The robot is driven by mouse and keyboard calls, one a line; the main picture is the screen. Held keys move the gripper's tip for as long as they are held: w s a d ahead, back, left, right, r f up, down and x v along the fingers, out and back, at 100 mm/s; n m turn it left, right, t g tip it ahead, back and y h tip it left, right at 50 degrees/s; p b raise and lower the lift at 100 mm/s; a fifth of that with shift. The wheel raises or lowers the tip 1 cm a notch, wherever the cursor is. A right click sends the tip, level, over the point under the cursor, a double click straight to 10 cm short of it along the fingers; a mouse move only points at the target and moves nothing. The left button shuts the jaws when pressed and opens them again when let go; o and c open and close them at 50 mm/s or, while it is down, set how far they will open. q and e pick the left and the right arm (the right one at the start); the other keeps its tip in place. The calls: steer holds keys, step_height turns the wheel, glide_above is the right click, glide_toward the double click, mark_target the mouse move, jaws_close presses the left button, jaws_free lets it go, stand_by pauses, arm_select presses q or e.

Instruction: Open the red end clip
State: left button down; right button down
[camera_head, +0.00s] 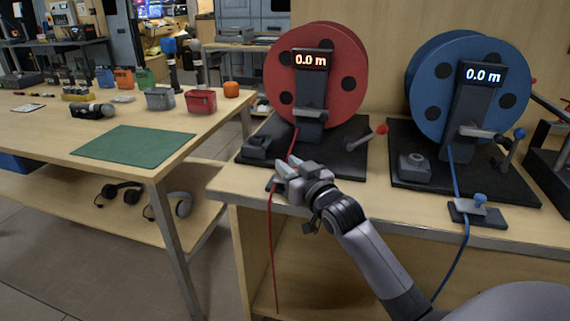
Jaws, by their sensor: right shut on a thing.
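The red reel (325,75) stands on a black base on the bench, its display reading 0.0 m. A red cable (273,235) runs from it to the bench's front edge and hangs down. The red end clip (272,184) sits at that edge, mostly hidden by my right gripper; only a bit of its dark base shows. My right gripper (285,170) is over the clip, shut on what appears to be its lever. Whether the clip's jaw is open or closed cannot be seen. My left gripper is not in view.
A blue reel (455,85) with its own blue end clip (478,205) and cable stands to the right. The red reel's crank (367,139) sticks out near my gripper. A table (40,150) at left holds a green mat (133,144), microphones and small boxes.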

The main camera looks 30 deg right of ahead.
steer(key=shift+s+d+p, duration=0.35)
steer(key=shift+s+d, duration=0.3)
steer(key=shift+s, duration=0.15)
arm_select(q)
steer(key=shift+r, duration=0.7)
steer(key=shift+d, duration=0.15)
arm_select(e)
steer(key=c, duration=0.9)
jaws_free()
steer(key=shift+c, duration=0.2)
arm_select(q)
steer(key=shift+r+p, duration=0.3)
arm_select(e)
steer(key=shift+s+a, duration=0.15)
steer(key=shift+s, duration=1.65)
steer(key=shift+s+a, duration=0.15)
steer(key=shift+s, duration=1.6)
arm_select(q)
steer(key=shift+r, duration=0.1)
arm_select(e)
steer(key=shift+c, duration=0.3)
